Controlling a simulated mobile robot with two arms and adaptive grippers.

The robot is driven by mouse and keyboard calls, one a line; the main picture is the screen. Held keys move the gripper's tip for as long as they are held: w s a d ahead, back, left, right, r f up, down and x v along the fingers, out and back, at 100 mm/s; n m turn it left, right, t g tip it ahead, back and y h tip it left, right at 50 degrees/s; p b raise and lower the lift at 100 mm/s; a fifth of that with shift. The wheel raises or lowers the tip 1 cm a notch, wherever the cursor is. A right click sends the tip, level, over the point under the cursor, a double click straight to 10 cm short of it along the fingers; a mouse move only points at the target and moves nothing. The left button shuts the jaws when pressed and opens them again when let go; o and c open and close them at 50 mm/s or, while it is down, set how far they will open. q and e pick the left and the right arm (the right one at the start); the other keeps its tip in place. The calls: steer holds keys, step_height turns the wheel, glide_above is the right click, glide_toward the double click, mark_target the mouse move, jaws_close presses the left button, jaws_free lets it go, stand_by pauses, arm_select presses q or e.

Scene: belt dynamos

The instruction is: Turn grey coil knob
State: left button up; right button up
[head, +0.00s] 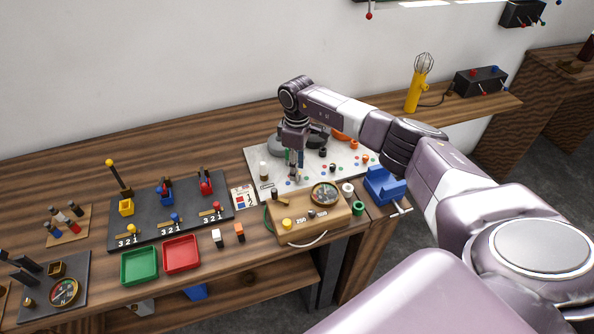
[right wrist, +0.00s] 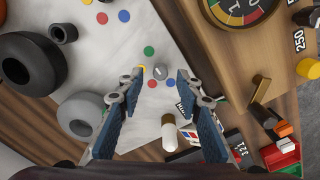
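In the head view my right gripper (head: 293,172) points down over the left part of the white board (head: 256,155). The knob cannot be made out there. My left gripper is not in view.
A black lever panel (head: 150,217) and red tray (head: 181,254) are left.

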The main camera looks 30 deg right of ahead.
step_height(320, 180, up, 10)
stand_by(0.3)
steer(key=shift+s, duration=0.1)
stand_by(0.4)
